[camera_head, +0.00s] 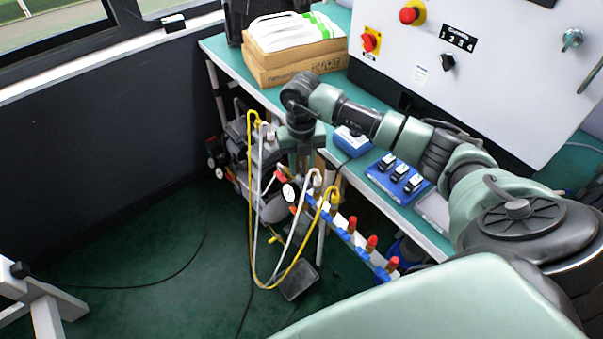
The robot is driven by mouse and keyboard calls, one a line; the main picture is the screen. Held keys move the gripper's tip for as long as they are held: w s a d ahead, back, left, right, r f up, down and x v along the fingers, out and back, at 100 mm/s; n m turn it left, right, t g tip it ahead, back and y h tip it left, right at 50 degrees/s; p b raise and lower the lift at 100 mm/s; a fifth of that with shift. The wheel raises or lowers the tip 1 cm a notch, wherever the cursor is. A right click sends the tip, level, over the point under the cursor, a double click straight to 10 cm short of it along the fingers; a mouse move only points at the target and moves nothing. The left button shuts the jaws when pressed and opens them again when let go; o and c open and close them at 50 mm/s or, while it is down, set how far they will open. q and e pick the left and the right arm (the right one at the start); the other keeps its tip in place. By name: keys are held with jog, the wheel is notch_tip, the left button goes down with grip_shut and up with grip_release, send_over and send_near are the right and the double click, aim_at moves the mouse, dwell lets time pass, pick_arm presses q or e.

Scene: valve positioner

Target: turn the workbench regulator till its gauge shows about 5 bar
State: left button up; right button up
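A small round gauge with a white face (290,192) shows low at the front edge of the green-topped workbench (232,58). Red parts sit close around it, and the regulator's knob cannot be told apart from them. The needle is too small to read. My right arm reaches in from the right over the bench and bends down at its wrist. My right gripper (303,160) points down just above the gauge and hoses. Its fingers are small and partly lost among the hoses, so I cannot tell their opening or any contact. My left gripper is not in view.
Yellow and white hoses (252,215) hang in front. A blue-and-white manifold with red-capped valves (352,222) runs below the bench edge. A compressor (240,170) stands on the floor. Boxes (290,60), a blue switch block (398,180) and a control panel (480,80) are on the bench.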

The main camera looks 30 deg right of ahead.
jog(key=shift+f, duration=0.45)
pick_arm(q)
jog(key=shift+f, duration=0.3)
pick_arm(e)
jog(key=shift+c, duration=0.3)
grip_shut()
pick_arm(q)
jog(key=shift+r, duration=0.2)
pick_arm(e)
jog(key=shift+m, duration=0.6)
jog(key=shift+o, duration=0.3)
grip_release()
jog(key=shift+r, duration=0.2)
